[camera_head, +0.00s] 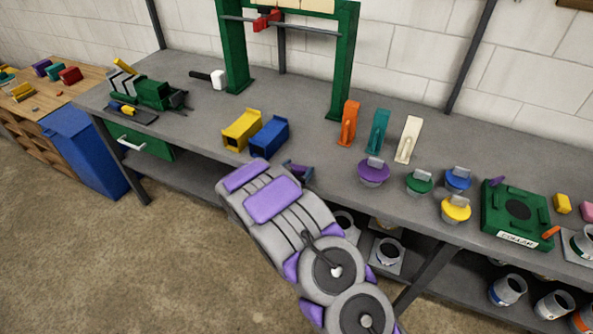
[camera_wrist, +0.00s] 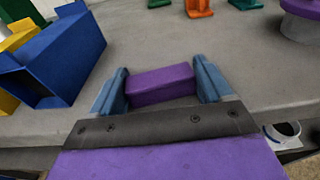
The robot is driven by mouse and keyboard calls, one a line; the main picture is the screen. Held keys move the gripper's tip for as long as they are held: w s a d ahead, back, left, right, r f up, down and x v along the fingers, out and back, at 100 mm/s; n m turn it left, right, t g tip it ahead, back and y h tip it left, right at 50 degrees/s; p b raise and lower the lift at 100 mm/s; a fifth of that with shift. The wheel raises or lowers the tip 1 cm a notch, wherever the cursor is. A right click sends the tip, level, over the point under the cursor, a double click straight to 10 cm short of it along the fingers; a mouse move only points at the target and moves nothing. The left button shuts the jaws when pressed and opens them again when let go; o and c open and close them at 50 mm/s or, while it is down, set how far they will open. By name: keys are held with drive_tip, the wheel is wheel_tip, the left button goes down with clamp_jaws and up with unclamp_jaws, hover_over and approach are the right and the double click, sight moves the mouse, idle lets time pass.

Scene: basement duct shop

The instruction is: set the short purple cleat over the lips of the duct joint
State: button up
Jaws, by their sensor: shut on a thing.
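My gripper (camera_wrist: 163,76) is shut on the short purple cleat (camera_wrist: 160,86), which lies crosswise between the two blue fingers in the wrist view. In the head view my gripper (camera_head: 298,172) is near the bench's front edge, mostly hidden behind my arm. The duct joint is a yellow duct piece (camera_head: 242,130) and a blue duct piece (camera_head: 269,137) side by side on the bench. The cleat is to the right of the blue piece and apart from it. In the wrist view the blue piece (camera_wrist: 72,52) shows its open near end; the yellow one is partly hidden behind it.
Orange (camera_head: 349,124), teal (camera_head: 378,133) and cream (camera_head: 408,139) upright pieces stand right of the ducts. Purple (camera_head: 374,172), green and yellow lidded pieces stand further right. A green frame (camera_head: 234,50) stands behind. Bare bench (camera_head: 310,130) lies between the ducts and the orange piece.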

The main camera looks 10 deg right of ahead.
drive_tip(key=o, duration=0.6)
drive_tip(key=shift+a+f, duration=0.15)
drive_tip(key=shift+a, duration=0.05)
drive_tip(key=o, duration=0.4)
drive_tip(key=shift+a, duration=0.35)
drive_tip(key=shift+d, duration=0.15)
